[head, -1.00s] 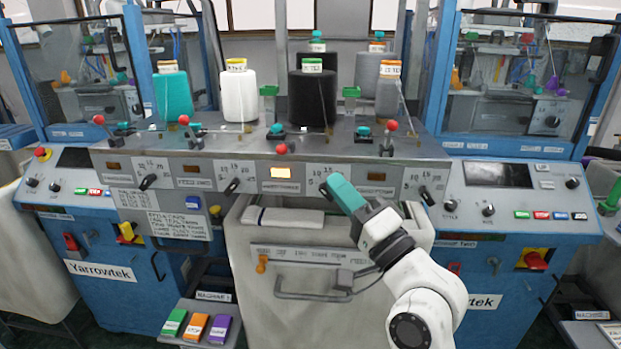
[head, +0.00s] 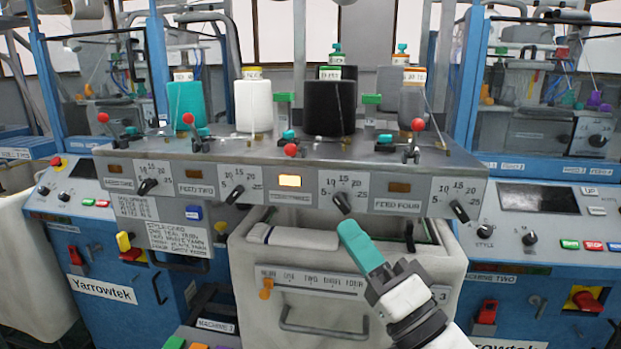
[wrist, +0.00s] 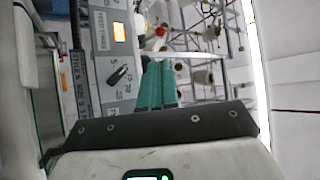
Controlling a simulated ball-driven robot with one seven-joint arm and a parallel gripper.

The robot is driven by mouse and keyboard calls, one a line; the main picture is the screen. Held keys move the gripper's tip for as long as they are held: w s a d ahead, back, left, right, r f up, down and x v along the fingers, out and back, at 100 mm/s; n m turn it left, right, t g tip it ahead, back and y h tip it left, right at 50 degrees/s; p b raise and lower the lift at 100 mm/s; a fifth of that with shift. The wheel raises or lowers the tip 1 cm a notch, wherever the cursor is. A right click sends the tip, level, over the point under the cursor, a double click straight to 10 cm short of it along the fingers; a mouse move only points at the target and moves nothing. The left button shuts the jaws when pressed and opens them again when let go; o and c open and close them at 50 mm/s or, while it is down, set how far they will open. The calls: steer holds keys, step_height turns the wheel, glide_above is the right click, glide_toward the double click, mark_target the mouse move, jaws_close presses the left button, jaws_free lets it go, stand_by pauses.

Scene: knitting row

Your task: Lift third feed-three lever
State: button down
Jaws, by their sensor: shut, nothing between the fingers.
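The feed-three lever (head: 291,149) is the third red-knobbed lever from the left on the grey feed panel. Its knob sits lower than the other red knobs, above a lit amber window (head: 290,181). My gripper (head: 347,228) has teal fingers, shut and empty. It is in front of the panel, below and to the right of the lever, just under the third dial (head: 342,202). In the wrist view the teal fingers (wrist: 158,66) point toward the panel beside a dial (wrist: 120,75). A red knob (wrist: 161,31) shows beyond the tips, with the lit amber window (wrist: 119,32) to its left.
Other red-knobbed levers (head: 188,118) (head: 418,124) stand higher along the panel. Yarn cones (head: 252,105) stand behind on the ledge. A pale bin (head: 300,270) with a handle is below the panel. Blue machine consoles (head: 555,225) flank it.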

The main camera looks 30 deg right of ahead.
mark_target(293, 152)
steer(key=p+x, duration=0.2)
steer(key=x, duration=1.2)
steer(key=shift+f+p, duration=0.1)
steer(key=shift+p, duration=0.25)
steer(key=shift+w, duration=0.1)
steer(key=shift+r+m+h+p, duration=0.3)
steer(key=shift+r+p, duration=0.05)
steer(key=shift+p, duration=0.55)
